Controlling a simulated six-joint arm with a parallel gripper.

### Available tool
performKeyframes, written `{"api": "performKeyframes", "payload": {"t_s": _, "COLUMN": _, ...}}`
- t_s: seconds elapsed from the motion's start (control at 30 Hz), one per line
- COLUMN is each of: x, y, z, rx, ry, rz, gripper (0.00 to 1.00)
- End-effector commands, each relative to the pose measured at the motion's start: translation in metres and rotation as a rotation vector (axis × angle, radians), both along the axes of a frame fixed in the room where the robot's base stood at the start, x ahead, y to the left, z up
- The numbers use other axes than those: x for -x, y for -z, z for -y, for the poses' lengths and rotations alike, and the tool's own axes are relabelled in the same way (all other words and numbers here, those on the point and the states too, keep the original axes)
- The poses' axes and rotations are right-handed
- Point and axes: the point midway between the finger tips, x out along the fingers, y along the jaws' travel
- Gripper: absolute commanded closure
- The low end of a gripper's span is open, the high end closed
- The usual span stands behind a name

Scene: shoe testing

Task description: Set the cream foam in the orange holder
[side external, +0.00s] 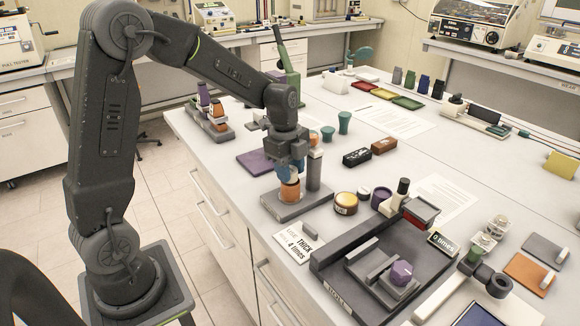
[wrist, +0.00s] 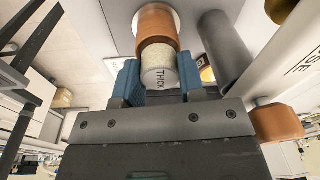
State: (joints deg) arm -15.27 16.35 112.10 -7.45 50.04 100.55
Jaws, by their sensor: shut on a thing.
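The cream foam (wrist: 155,62) is a short speckled cylinder with a pale end marked "THICK". My gripper (side external: 290,167) is shut on it; in the wrist view the blue fingers (wrist: 160,86) stand on either side of its labelled end. The orange holder (side external: 289,192) is a round cup on a grey base plate, directly below my gripper. In the wrist view the orange holder (wrist: 157,24) surrounds the foam's far end. How deep the foam sits in it is hidden. In the side view the fingers mostly hide the foam.
A grey post (side external: 314,168) rises from the same base close beside my gripper. A "THICK 4 times" card (side external: 300,243) lies in front. A purple mat (side external: 258,161) lies behind left.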

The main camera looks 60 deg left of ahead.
Motion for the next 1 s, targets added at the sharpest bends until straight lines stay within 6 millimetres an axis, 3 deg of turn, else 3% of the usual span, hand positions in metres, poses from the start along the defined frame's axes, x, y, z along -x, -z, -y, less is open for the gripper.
{"api": "performKeyframes", "payload": {"t_s": 0.4, "x": 0.0004, "y": 0.0104, "z": 0.0002, "rx": 0.000, "ry": 0.000, "rz": -0.001, "gripper": 0.85}}
{"api": "performKeyframes", "payload": {"t_s": 0.43, "x": 0.0002, "y": 0.0099, "z": 0.0001, "rx": 0.000, "ry": 0.000, "rz": 0.000, "gripper": 0.61}}
{"api": "performKeyframes", "payload": {"t_s": 0.7, "x": 0.0003, "y": 0.0098, "z": 0.0001, "rx": 0.000, "ry": 0.000, "rz": -0.001, "gripper": 0.35}}
{"api": "performKeyframes", "payload": {"t_s": 1.0, "x": 0.0002, "y": 0.0069, "z": -0.0002, "rx": 0.000, "ry": 0.000, "rz": 0.001, "gripper": 0.34}}
